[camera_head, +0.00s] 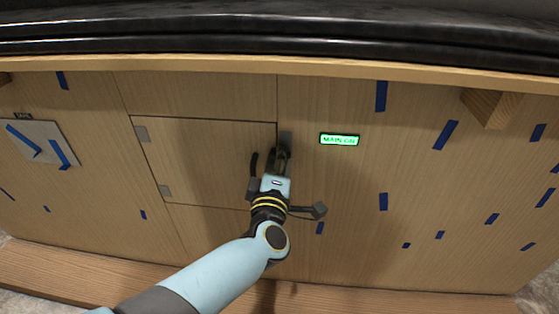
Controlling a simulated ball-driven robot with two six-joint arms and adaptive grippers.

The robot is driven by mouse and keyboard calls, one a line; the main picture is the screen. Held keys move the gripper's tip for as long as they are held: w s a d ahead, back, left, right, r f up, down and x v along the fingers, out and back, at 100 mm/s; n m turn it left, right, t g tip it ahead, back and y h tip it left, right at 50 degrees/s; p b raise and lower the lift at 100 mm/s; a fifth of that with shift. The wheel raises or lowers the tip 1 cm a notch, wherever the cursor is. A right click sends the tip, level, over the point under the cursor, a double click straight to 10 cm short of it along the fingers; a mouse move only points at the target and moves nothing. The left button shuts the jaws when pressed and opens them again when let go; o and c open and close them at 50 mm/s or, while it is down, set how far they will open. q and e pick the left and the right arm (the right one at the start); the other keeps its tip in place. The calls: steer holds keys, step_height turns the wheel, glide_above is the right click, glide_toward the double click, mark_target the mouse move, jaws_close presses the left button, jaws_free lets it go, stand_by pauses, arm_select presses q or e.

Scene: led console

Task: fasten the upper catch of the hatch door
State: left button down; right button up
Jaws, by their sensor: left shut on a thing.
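The hatch door (205,158) is a wooden panel set in the wooden console front, with grey hinges on its left side. It lies about flush with the front, as far as I can tell. My left gripper (280,154) is at the door's upper right edge, shut on what appears to be the upper catch (286,138). The gripper hides most of that catch, so its angle cannot be told. A dark upright handle (254,163) shows just left of the gripper. A dark lower catch (318,210) sticks out to the right below. My right gripper is out of view.
A lit green sign (339,140) is right of the door. A grey plate (37,143) with blue marks is at far left. A wooden block (490,106) juts out at upper right. A dark ledge (300,35) overhangs above.

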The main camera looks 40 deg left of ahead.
mark_target(280, 112)
arm_select(q)
steer(key=shift+f+n+b, duration=0.25)
steer(key=shift+n+b, duration=0.3)
steer(key=shift+n, duration=0.95)
steer(key=c, duration=1.3)
jaws_free()
steer(key=shift+c, duration=0.2)
steer(key=shift+r, duration=0.1)
steer(key=o, duration=0.8)
steer(key=r, duration=0.8)
steer(key=shift+w+a, duration=0.15)
steer(key=shift+w, duration=0.05)
steer(key=shift+s+r, duration=0.2)
steer(key=shift+r, duration=0.6)
steer(key=c, duration=0.5)
steer(key=shift+s+d+r, duration=0.1)
steer(key=shift+d+r, duration=0.1)
steer(key=shift+r, duration=0.05)
steer(key=c, duration=0.3)
steer(key=shift+a, duration=0.1)
